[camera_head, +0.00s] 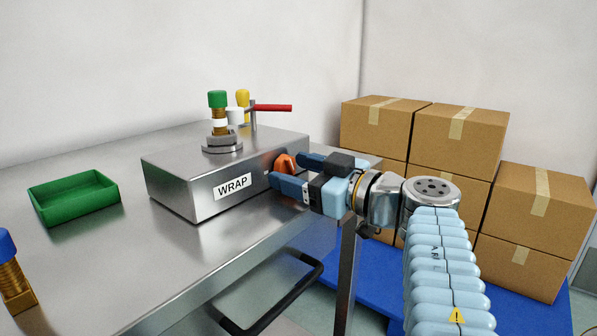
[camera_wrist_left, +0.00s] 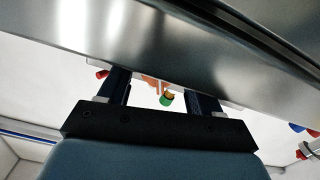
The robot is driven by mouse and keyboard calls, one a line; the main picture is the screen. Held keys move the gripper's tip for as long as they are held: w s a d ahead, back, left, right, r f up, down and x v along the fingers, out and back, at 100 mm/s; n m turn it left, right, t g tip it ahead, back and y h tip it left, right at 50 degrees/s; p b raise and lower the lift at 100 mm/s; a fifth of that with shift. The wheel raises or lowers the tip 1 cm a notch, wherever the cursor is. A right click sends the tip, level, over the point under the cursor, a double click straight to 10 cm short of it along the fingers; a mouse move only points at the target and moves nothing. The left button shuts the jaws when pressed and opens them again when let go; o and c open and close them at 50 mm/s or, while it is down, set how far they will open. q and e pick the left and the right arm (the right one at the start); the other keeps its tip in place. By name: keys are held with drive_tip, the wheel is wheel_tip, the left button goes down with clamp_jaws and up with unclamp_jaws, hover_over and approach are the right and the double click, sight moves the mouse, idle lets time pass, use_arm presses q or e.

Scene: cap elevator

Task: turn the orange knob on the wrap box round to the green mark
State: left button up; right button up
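The wrap box (camera_head: 205,180) is a grey metal box with a white WRAP label, standing on the metal table. Its orange knob (camera_head: 284,163) is on the box's right-hand front face. The green mark cannot be made out.
On the box stand a green-capped post (camera_head: 217,101), a yellow-topped part (camera_head: 243,97) and a red lever (camera_head: 272,107). A green tray (camera_head: 75,207) and a blue-capped brass part (camera_head: 13,275) sit at left. Cardboard boxes (camera_head: 460,135) stack on a blue pallet (camera_head: 390,287) at right.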

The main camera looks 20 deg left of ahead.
use_arm(q)
drive_tip(key=c, duration=0.9)
drive_tip(key=shift+m, duration=0.4)
drive_tip(key=m+b, duration=0.1)
drive_tip(key=m, duration=0.1)
drive_tip(key=shift+m, duration=2)
drive_tip(key=o, duration=1.1)
